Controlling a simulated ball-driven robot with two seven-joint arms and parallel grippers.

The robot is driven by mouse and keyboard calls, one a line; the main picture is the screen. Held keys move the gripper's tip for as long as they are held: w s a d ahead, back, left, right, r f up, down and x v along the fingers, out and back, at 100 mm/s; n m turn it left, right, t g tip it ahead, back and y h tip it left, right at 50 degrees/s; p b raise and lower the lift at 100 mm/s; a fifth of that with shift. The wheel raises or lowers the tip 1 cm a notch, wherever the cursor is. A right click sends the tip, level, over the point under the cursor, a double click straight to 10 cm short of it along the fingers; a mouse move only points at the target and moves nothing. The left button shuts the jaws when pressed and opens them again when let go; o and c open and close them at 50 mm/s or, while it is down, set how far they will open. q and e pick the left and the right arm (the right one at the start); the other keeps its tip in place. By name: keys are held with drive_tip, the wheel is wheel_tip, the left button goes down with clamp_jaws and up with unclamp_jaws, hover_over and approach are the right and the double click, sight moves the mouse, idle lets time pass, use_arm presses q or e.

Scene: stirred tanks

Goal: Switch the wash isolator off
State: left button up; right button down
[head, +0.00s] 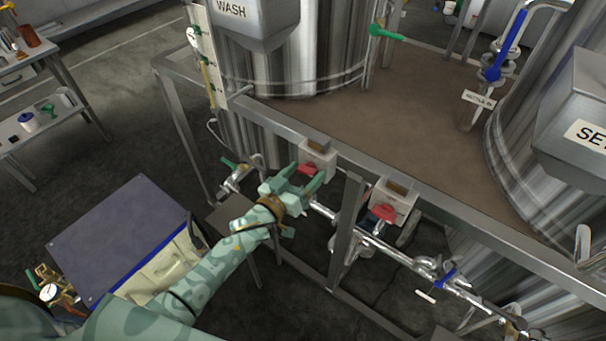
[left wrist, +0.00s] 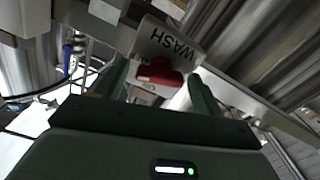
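The wash isolator is a small pale box (head: 318,153) with a red handle (head: 307,168) on the front rail of the tank frame. In the left wrist view the box (left wrist: 168,42) reads WASH upside down, and its red handle (left wrist: 160,73) lies roughly crosswise. Small lettering by the handle is too blurred to read surely. My left gripper (head: 306,178) is open, with its fingers on either side of the red handle. In the left wrist view the gripper (left wrist: 160,85) shows gaps between fingers and handle. My right gripper is not in view.
A second isolator box (head: 395,200) with a red handle sits further right on the rail. Pipework (head: 370,240) with valves runs below. The WASH tank (head: 290,50) stands behind. A dark-topped cabinet (head: 115,235) stands at the left, with open floor beyond.

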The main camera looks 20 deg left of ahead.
use_arm(q)
drive_tip(key=c, duration=0.7)
drive_tip(key=shift+m, duration=0.8)
drive_tip(key=shift+c, duration=0.2)
drive_tip(key=shift+m+p, duration=0.35)
drive_tip(key=shift+m, duration=0.55)
drive_tip(key=o, duration=1)
drive_tip(key=p+v, duration=0.1)
drive_tip(key=v, duration=1.5)
drive_tip(key=shift+s, duration=0.15)
